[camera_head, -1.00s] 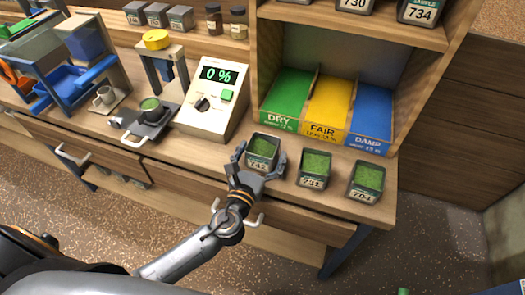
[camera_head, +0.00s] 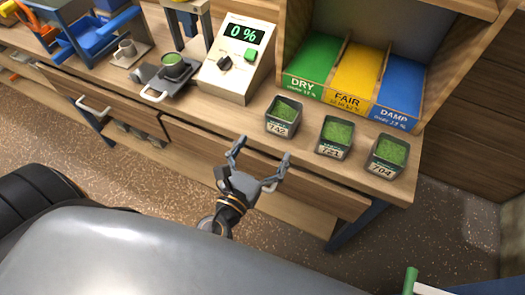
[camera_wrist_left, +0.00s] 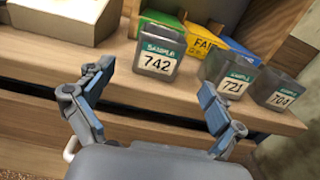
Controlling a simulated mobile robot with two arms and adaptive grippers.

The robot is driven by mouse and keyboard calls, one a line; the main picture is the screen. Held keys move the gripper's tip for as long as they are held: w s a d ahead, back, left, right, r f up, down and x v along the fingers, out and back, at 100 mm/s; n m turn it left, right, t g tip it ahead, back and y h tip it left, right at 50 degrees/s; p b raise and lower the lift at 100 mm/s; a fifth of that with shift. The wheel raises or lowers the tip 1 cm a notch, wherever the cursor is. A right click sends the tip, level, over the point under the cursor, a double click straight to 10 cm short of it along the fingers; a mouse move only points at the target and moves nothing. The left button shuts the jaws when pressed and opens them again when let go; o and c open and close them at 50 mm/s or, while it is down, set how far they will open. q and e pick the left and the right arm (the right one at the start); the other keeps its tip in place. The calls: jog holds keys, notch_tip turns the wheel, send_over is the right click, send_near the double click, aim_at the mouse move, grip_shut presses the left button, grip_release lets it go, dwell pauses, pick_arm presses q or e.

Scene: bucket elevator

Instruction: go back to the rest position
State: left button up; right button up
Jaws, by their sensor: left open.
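My left gripper (camera_head: 262,162) is open and empty in the head view, in front of the bench edge and apart from the sample tins. In the left wrist view its two fingers (camera_wrist_left: 152,100) are spread wide with nothing between them. The tin labelled 742 (camera_head: 284,117), filled with green material, stands upright on the bench beyond the gripper; it also shows in the left wrist view (camera_wrist_left: 158,48). Tins 721 (camera_head: 335,136) and 704 (camera_head: 388,154) stand to its right. My right gripper is not in view.
A meter reading 0 % (camera_head: 236,65) stands on the bench. Green DRY (camera_head: 312,62), yellow FAIR (camera_head: 352,77) and blue DAMP (camera_head: 398,95) bins stand behind the tins. A drawer handle (camera_head: 93,107) juts from the bench front. Open floor lies in front.

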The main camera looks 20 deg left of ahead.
pick_arm(q)
jog(key=shift+s, duration=0.35)
jog(key=shift+a, duration=0.1)
